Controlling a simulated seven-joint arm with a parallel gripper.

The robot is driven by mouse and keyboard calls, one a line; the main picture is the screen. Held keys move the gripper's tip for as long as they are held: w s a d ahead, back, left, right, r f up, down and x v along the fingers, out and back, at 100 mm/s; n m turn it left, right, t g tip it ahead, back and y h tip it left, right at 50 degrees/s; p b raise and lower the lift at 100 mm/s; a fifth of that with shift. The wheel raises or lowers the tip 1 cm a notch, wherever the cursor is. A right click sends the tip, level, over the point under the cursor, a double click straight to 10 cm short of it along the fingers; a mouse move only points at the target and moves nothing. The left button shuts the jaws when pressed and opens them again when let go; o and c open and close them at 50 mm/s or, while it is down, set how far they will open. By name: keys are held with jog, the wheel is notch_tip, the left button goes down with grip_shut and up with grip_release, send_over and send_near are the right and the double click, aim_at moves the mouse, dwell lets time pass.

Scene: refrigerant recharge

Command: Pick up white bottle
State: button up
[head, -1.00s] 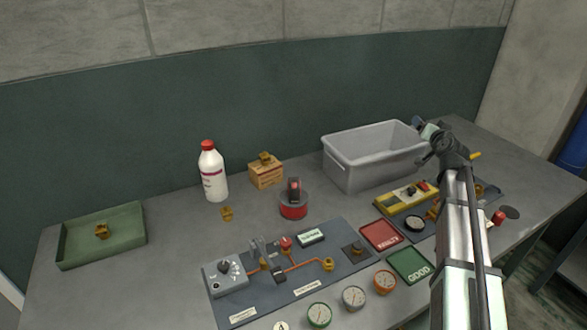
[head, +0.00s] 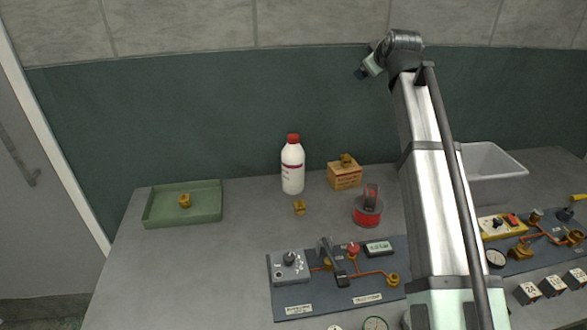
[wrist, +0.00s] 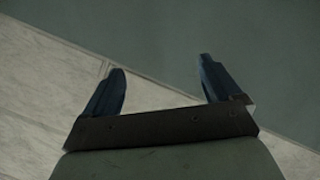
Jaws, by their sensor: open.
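The white bottle (head: 292,172) with a red cap stands upright at the back of the table, near the dark green wall panel. My gripper (head: 362,73) is raised high in front of the wall, up and to the right of the bottle and well apart from it. In the wrist view my gripper (wrist: 160,88) shows two dark fingers spread wide with nothing between them. The wrist view shows only wall surfaces, and the bottle is not in it.
A wooden box (head: 344,178) with a brass fitting on top stands just right of the bottle. A red round item (head: 368,214), a green tray (head: 160,215), a valve panel (head: 310,296) and a grey bin (head: 495,187) are also on the table. The table left of the bottle is largely clear.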

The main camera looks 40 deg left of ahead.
jog(key=s+a+f+g, duration=0.2)
jog(key=s+a, duration=0.3)
jog(key=m+g+h, duration=0.1)
jog(key=g+h, duration=0.1)
jog(key=g, duration=0.4)
send_near(294, 137)
jog(key=shift+m, duration=0.3)
jog(key=x, duration=0.6)
jog(key=shift+w+a, duration=0.4)
jog(key=shift+s+x, duration=0.1)
jog(key=shift+x, duration=1.5)
jog(key=shift+s+x, duration=0.15)
jog(key=shift+x, duration=1.45)
jog(key=shift+d+f, duration=0.2)
jog(key=shift+d, duration=0.1)
grip_shut()
jog(key=shift+s, duration=0.1)
